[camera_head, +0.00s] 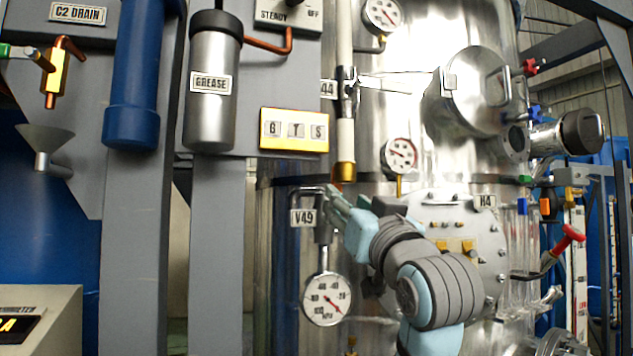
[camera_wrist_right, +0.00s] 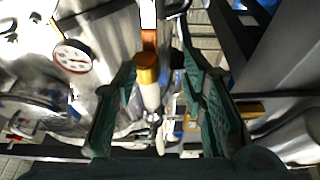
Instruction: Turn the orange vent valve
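My right gripper (camera_head: 340,203) reaches up and left from the lower right, beside the V49 plate. In the right wrist view its two green fingers (camera_wrist_right: 158,62) are spread apart with nothing gripped. A white tube (camera_head: 345,105) with a gold-orange collar (camera_head: 344,173) hangs above the gripper. That collar shows between the fingers in the wrist view (camera_wrist_right: 147,70); I cannot tell its distance. A small orange block (camera_head: 545,207) is among coloured valve handles at the right. I cannot tell which orange part is the vent valve. My left gripper is not in view.
A V49 plate (camera_head: 303,218) and round gauge (camera_head: 326,299) are left of my arm. A bolted H4 flange (camera_head: 465,262) is behind it. Another gauge (camera_head: 401,155) is above. A grey post (camera_head: 217,250) and a grease canister (camera_head: 212,115) stand left.

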